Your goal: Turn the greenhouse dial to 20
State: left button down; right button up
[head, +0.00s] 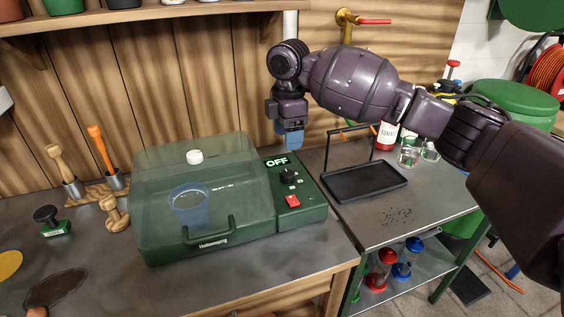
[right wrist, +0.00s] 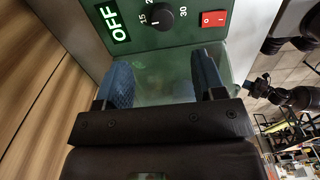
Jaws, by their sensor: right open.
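The green greenhouse box (head: 160,242) stands on the bench with its clear lid down over a blue cup (head: 190,204). Its control panel on the right carries a lit OFF display (head: 277,162), the black dial (head: 288,176) and a red switch (head: 292,201). In the right wrist view the dial (right wrist: 159,18) shows a white pointer mark, with numbers 15 and 30 beside it; 20 is not fully readable. My right gripper (head: 289,140) is open above the back of the panel, blue fingers (right wrist: 160,82) apart with nothing between them.
A black tray with a handle (head: 365,183) stands on the metal side table right of the greenhouse. A tap (head: 350,22) sticks out of the wall behind my right arm.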

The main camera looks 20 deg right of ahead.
aim_at(288, 173)
jog(key=f, duration=0.3)
jog(key=shift+s+b, duration=0.3)
notch_tip(288, 173, down, 6)
jog(key=shift+f+b, duration=0.2)
jog(key=shift+b, duration=0.45)
jog(key=shift+f, duration=0.5)
pick_arm(q)
jog(key=shift+s+a+f, duration=0.1)
jog(key=shift+s+f, duration=0.2)
jog(key=shift+f, duration=0.25)
jog(key=shift+s+a+f, duration=0.1)
jog(key=shift+s+f, duration=0.15)
jog(key=shift+f, duration=0.25)
